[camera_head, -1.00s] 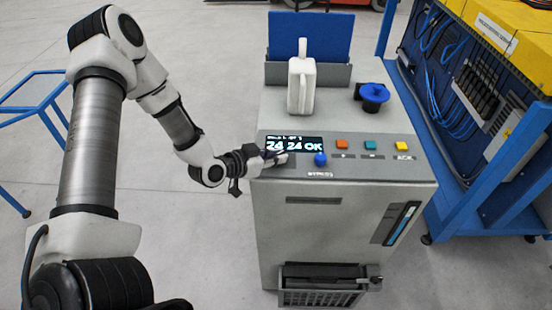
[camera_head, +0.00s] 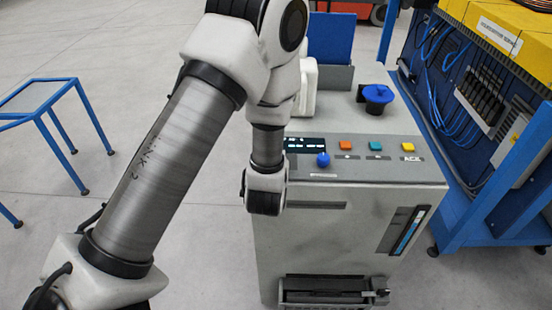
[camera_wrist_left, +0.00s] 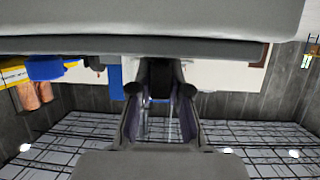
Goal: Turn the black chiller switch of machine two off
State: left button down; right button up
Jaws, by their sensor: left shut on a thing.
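The grey machine (camera_head: 340,235) stands in front of me in the head view. Its small display (camera_head: 306,146) shows dash-like marks, partly covered by my left arm. My left gripper is hidden behind my arm's wrist joint in the head view. In the left wrist view my left gripper (camera_wrist_left: 160,90) has its two fingers on either side of a dark part (camera_wrist_left: 158,76), just below a grey surface. This part appears to be the black chiller switch, but its setting cannot be told. My right gripper is not in view.
The panel holds a blue knob (camera_head: 323,160) and orange (camera_head: 345,146), teal (camera_head: 376,146) and yellow (camera_head: 408,147) buttons. A blue-topped black part (camera_head: 377,95) is on top. A blue rack (camera_head: 480,200) stands right, a blue-framed table (camera_head: 45,100) left. The floor between is clear.

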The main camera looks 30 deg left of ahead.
pick_arm(q)
jog(key=shift+n+y, duration=0.4)
jog(key=c, duration=1.1)
grip_release()
jog(key=shift+g, duration=0.3)
notch_tip(320, 180, up, 10)
jog(key=shift+r, duration=0.1)
